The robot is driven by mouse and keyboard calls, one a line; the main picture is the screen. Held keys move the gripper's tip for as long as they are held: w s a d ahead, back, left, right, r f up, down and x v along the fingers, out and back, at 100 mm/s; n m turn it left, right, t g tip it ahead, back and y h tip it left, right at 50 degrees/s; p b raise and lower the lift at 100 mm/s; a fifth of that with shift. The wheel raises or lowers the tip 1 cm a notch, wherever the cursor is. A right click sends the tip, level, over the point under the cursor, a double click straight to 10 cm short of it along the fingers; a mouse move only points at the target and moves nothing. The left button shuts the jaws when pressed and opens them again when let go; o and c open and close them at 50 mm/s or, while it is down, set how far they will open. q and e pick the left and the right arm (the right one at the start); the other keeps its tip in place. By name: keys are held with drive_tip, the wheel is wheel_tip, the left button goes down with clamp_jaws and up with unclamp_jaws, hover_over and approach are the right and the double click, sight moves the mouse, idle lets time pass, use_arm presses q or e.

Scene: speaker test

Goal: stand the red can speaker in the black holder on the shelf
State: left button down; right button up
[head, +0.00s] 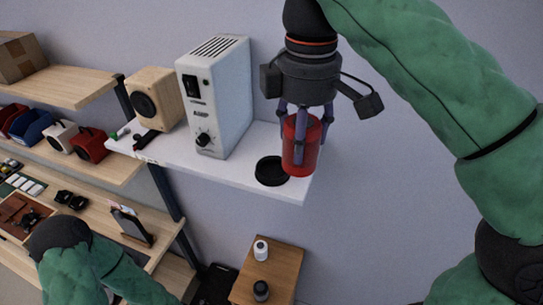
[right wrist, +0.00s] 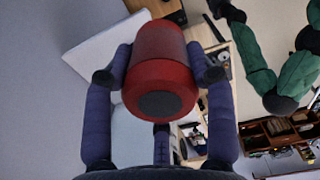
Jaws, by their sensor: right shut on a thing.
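The red can speaker (head: 301,157) is upright in my right gripper (head: 302,122), just right of the black holder. My right gripper's fingers are shut around it from above. In the right wrist view the red can speaker (right wrist: 160,68) sits between both fingers of my right gripper (right wrist: 162,75), its dark round end towards the camera. The black holder (head: 270,172) is a low round cup near the right front end of the white shelf (head: 225,177). Whether the can touches the shelf cannot be told. My left arm is at the lower left; its gripper is not clearly visible.
A white amplifier box (head: 214,97) and a wooden speaker (head: 156,97) stand on the shelf left of the holder. Wooden shelves with small items are further left. A small wooden table (head: 272,272) with two little bottles stands below. The wall is behind.

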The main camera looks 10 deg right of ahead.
drive_tip(key=w+f, duration=0.3)
drive_tip(key=w+a+f+p, duration=0.1)
drive_tip(key=w+f, duration=0.3)
drive_tip(key=w+f+p, duration=0.1)
drive_tip(key=w+f, duration=0.3)
drive_tip(key=shift+a, duration=0.4)
drive_tip(key=shift+f, duration=0.3)
use_arm(q)
drive_tip(key=shift+w+r, duration=0.15)
drive_tip(key=shift+r, duration=0.45)
drive_tip(key=shift+f, duration=0.2)
use_arm(e)
drive_tip(key=shift+f, duration=0.35)
use_arm(q)
drive_tip(key=shift+a, duration=0.1)
use_arm(e)
drive_tip(key=o, duration=1.4)
